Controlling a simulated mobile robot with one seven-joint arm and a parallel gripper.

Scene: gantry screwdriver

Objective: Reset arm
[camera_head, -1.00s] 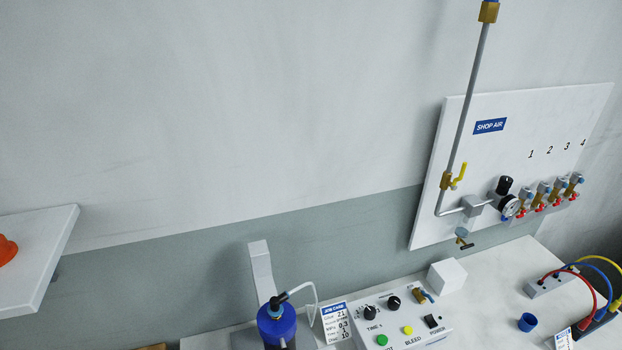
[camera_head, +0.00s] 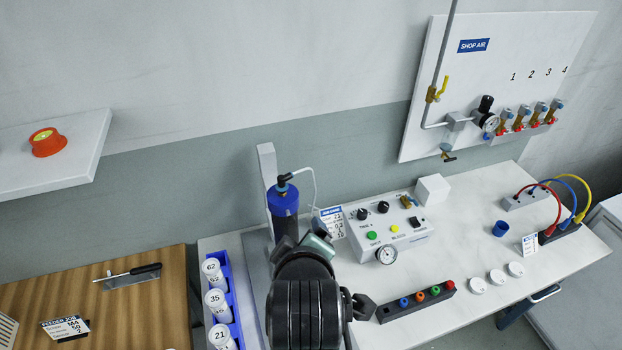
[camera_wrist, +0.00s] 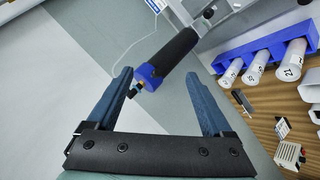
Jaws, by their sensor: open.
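My gripper shows in the wrist view (camera_wrist: 165,90) with its two blue fingers spread wide apart and nothing between their tips. A dark syringe barrel with a blue cap (camera_wrist: 165,60) appears beyond the fingers in that view. In the head view my dark arm rises at the bottom centre, in front of the bench, and the fingers are hard to make out there. The same blue-capped barrel (camera_head: 284,200) stands upright by a grey post, just behind my arm, with a pale hose from its top.
A control box (camera_head: 390,233) with knobs and buttons stands right of my arm. A blue rack (camera_head: 234,305) of numbered white tubes is left. A screwdriver (camera_head: 135,272) lies on the wooden table. A shelf (camera_head: 60,165) holds an orange object. The shop air panel (camera_head: 510,60) is on the wall.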

